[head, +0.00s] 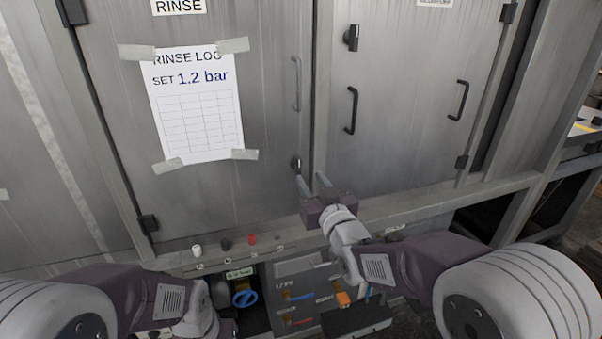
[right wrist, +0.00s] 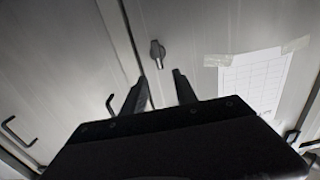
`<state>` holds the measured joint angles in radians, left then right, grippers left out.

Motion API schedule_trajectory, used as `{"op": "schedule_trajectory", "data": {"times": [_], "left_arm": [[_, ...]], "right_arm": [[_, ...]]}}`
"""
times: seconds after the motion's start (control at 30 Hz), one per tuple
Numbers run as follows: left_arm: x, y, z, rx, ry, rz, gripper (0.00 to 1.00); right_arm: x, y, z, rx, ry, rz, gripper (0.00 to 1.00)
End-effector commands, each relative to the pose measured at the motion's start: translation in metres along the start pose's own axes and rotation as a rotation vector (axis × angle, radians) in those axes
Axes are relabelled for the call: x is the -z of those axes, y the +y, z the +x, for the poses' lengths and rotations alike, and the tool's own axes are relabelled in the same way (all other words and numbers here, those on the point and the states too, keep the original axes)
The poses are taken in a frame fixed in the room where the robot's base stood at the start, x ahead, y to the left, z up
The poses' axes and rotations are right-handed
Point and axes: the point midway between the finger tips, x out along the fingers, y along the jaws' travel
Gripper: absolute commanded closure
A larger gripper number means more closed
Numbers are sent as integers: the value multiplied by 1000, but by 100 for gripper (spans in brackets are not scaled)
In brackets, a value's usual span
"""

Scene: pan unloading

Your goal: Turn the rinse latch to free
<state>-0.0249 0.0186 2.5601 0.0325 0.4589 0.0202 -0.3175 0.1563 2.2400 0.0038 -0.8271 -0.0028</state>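The rinse door (head: 115,100) carries a RINSE label (head: 178,6) at its top. Its small dark rinse latch (head: 296,163) sits near the door's lower right edge, by the seam with the right door. The latch also shows in the right wrist view (right wrist: 157,53), its knob hanging roughly upright. My right gripper (head: 311,178) is open and empty just below the latch in the head view. In the right wrist view the two fingers (right wrist: 160,80) point toward the latch, apart from it. My left arm is low at the left; its fingers cannot be made out.
The right door (head: 410,110) has its own latch (head: 351,38) and black handles (head: 351,110). A taped rinse log sheet (head: 197,105) hangs on the rinse door. A ledge (head: 390,222) runs below, with white, dark and red knobs at left. A panel (head: 290,275) lies under it.

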Motion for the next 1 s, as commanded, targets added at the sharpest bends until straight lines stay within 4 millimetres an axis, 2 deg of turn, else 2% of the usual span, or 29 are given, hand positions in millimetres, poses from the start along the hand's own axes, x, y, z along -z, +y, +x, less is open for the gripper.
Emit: {"op": "schedule_trajectory", "data": {"times": [0.2, 0.4, 0.53, 0.73, 0.77, 0.87, 0.9, 1.0], "left_arm": [[0, 0, -1, 0, 0, 0, 100], [0, 0, -2, 0, 0, 0, 100], [0, 0, -2, 0, 0, 0, 100], [0, 0, -2, 0, 0, 0, 100], [0, 0, -2, 0, 0, 0, 100], [0, 0, -2, 0, 0, 0, 100], [0, 0, -2, 0, 0, 0, 100], [0, 0, -2, 0, 0, 0, 100]], "right_arm": [[-1, 0, 44, -1, -2, 0, 65], [0, 1, 76, -1, -1, 0, 65], [-1, 1, 84, -1, -2, 0, 65], [0, 1, 84, -1, -1, 0, 65], [0, 1, 84, -1, -1, 0, 68], [0, 1, 84, -1, -1, 0, 96], [0, 1, 84, -1, -1, 0, 100], [0, 1, 84, -1, -1, 0, 100]]}}
